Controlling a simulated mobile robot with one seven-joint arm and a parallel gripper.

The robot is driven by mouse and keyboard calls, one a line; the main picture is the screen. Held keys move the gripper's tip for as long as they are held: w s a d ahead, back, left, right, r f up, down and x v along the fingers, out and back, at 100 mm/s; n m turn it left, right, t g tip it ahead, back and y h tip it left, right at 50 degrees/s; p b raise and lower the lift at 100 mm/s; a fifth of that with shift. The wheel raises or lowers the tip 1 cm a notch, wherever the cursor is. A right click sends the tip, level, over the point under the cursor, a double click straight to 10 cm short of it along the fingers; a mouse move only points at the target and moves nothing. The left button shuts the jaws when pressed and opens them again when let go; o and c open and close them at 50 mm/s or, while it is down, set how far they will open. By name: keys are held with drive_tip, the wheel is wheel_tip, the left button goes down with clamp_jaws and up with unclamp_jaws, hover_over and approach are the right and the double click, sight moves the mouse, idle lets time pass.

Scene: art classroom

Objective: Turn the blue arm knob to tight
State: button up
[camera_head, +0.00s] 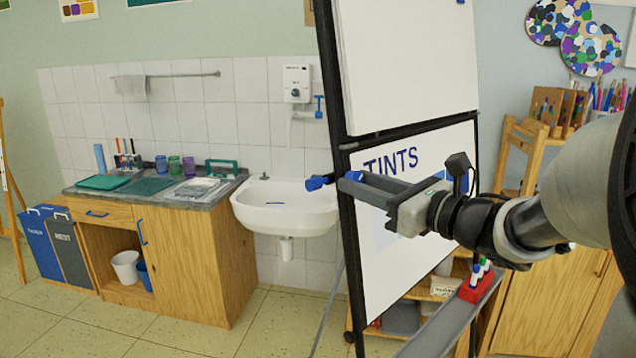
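A blue knob (317,183) sticks out to the left of the dark post of the flip-chart stand, at about half its height. A short dark stub joins it to the post. My gripper (350,182) reaches in from the right, in front of the lower board. Its two grey fingers point left toward the post and look apart, with blue near their tips. The tips appear just right of the knob and not around it. I cannot judge the depth between them, and no tight mark is readable.
The stand holds a white pad (408,60) above a board marked TINTS (395,260). A grey tray (455,315) with a red marker holder (480,285) lies below my arm. A sink (285,207) and wooden cabinet (195,260) stand behind left. The floor at front left is clear.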

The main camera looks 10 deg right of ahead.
drive_tip(key=c, duration=0.6)
drive_tip(key=shift+o, duration=0.2)
